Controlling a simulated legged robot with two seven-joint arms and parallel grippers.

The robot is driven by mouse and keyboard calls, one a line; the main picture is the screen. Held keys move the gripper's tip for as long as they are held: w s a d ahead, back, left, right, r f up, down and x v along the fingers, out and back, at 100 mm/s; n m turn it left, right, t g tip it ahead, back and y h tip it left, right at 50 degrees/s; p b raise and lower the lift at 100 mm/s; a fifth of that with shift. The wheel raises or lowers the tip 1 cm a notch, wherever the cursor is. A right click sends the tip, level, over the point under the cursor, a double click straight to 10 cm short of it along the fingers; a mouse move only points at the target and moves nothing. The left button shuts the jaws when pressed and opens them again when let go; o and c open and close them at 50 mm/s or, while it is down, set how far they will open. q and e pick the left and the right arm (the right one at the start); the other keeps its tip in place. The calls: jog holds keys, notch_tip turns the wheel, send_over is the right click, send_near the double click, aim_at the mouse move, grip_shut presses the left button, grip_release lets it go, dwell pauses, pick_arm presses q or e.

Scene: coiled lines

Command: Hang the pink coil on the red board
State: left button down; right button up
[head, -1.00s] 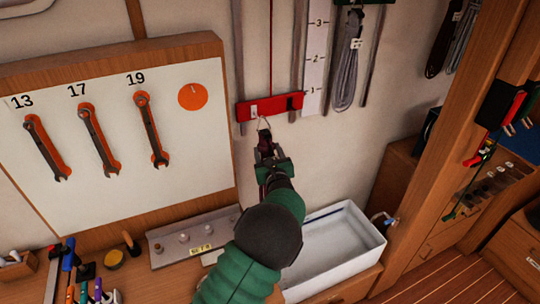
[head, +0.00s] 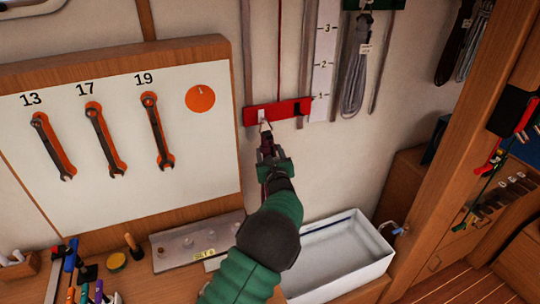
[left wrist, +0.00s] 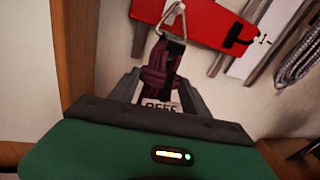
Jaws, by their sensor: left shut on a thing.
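The red board (head: 284,109) is fixed on the wall, with a pale hook at its left and a dark hook at its right. My left gripper (head: 266,145) is just below the board's left end. It is shut on the pink coil (left wrist: 158,72), a dark pinkish bundle with a black strap and a partly hidden label. The coil's metal triangular ring (left wrist: 172,18) points up and overlaps the board (left wrist: 205,22) in the left wrist view. I cannot tell whether the ring is around the left hook. My right gripper is not in view.
A grey coil (head: 357,75) hangs to the right, beside a white numbered strip (head: 322,60). A wrench board (head: 110,200) stands at the left. A white basin (head: 335,265) and a metal tray (head: 190,243) are below.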

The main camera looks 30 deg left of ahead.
pick_arm(q)
jog(key=shift+d, duration=0.1)
dwell(0.3)
jog(key=shift+c, duration=2.2)
grip_release()
jog(key=shift+w, duration=0.1)
jog(key=shift+d, duration=0.1)
